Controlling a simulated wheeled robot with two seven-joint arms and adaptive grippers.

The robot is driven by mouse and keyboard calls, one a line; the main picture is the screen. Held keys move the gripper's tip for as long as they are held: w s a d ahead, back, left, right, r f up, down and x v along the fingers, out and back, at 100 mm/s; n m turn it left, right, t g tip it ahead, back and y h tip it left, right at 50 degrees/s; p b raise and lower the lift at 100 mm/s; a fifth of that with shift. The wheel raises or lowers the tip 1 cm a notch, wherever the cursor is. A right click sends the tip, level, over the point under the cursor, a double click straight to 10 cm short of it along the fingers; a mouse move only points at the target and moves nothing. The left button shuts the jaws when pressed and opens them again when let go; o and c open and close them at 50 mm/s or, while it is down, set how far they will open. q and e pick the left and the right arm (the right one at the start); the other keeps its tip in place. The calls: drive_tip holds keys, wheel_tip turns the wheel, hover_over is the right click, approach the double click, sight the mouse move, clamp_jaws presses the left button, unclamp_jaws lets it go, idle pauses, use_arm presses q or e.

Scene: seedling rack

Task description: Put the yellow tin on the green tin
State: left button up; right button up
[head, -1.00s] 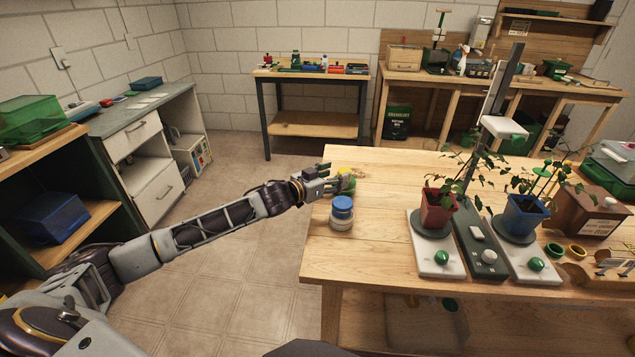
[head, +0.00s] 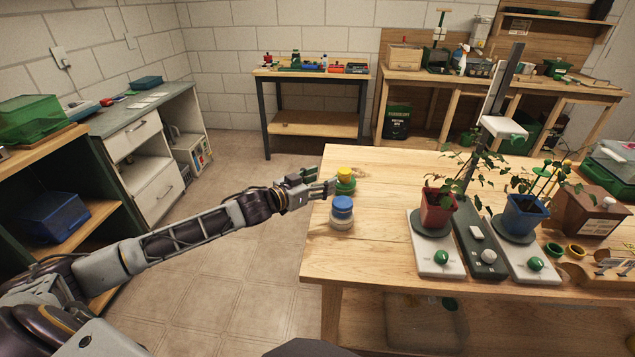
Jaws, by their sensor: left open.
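The yellow tin (head: 344,173) sits on top of the green tin (head: 346,186) near the left edge of the wooden table. The two form an upright stack. My left gripper (head: 326,183) is open just left of the stack, with its fingers pointing at it. I cannot tell whether a fingertip touches either tin. My right gripper is not in view.
To the right are a red pot (head: 437,210) and a blue pot (head: 523,216) with seedlings. The table (head: 375,235) between is clear.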

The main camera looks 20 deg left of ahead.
use_arm(q)
drive_tip(key=shift+s+a+r, duration=0.1)
drive_tip(key=shift+s+a, duration=0.05)
drive_tip(key=shift+s, duration=0.25)
idle(0.6)
